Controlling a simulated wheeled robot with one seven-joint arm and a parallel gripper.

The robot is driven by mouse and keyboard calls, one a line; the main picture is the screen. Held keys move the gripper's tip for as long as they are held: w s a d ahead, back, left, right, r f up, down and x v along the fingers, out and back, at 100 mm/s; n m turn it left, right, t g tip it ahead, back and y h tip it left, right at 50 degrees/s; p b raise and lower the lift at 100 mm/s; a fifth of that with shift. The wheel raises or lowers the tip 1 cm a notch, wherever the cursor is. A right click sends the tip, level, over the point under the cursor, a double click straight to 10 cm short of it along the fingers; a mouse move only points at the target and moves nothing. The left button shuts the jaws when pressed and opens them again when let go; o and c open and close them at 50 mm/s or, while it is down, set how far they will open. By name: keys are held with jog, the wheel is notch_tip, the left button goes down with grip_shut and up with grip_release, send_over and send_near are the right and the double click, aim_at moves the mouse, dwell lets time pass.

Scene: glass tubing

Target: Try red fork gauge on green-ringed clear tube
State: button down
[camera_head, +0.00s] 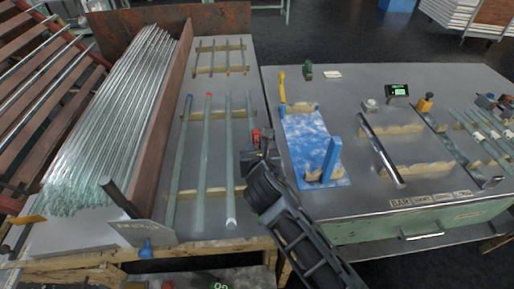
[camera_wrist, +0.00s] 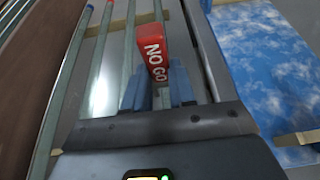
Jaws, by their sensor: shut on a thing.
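My gripper (camera_wrist: 159,92) is shut on the red fork gauge (camera_wrist: 151,42), which is marked NO GO and sits between its blue fingertips. In the head view my gripper (camera_head: 257,145) is over the right side of the tube rack, with a bit of the red gauge (camera_head: 255,134) showing past it. Tubes lie lengthwise on the rack: a blue-tipped tube (camera_head: 181,150), a red-tipped tube (camera_head: 204,150), a tube (camera_head: 230,160) with no clear tip colour, and another (camera_head: 249,105) partly behind my gripper. I cannot make out a green ring. The fork's prongs are hidden, and contact with a tube cannot be told.
Wooden supports (camera_head: 187,194) hold the tubes. A brown partition (camera_head: 165,110) and a bundle of clear tubes (camera_head: 110,120) stand to the left. A blue board (camera_head: 308,135) with a yellow and a blue upright lies close to the right. A metal bar (camera_head: 383,152) lies further right.

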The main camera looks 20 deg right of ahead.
aim_at(257, 133)
jog(key=shift+f, duration=0.65)
dwell(1.2)
jog(key=shift+r, duration=0.1)
jog(key=shift+r+p, duration=1.15)
jog(key=shift+p, duration=0.1)
jog(key=shift+r, duration=2.3)
